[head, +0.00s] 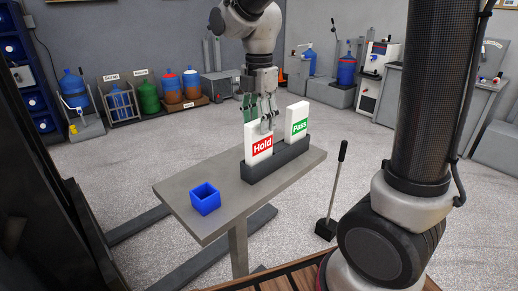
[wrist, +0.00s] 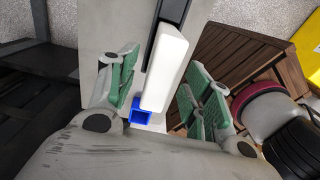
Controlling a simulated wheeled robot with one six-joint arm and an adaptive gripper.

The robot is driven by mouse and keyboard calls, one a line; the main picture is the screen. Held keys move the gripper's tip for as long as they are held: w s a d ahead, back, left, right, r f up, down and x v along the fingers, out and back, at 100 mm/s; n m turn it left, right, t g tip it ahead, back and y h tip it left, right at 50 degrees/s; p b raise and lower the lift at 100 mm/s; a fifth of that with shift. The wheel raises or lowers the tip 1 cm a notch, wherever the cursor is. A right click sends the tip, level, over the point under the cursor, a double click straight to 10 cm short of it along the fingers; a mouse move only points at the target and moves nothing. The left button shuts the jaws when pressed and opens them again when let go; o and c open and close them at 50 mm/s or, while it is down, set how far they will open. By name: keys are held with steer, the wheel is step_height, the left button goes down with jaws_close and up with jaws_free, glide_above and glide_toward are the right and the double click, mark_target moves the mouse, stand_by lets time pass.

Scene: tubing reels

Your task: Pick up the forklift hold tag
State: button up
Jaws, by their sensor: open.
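The hold tag (head: 261,146) is a white upright block with a red "Hold" label, standing in a dark slotted holder (head: 277,162) on a grey table. My gripper (head: 262,119) is at the top of the tag, fingers open. In the wrist view the tag's white top (wrist: 165,68) lies between the green-padded fingers of my gripper (wrist: 163,95), with a gap on each side. A white tag with a green "Pass" label (head: 297,120) stands in the same holder to the right.
A small blue open box (head: 205,199) sits on the near left part of the grey table (head: 178,193). A long-handled tool (head: 333,200) stands on the floor right of the table. Bins and jugs line the far wall.

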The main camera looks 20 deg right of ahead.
steer(key=shift+f, duration=0.5)
steer(key=shift+c, duration=0.4)
jaws_close()
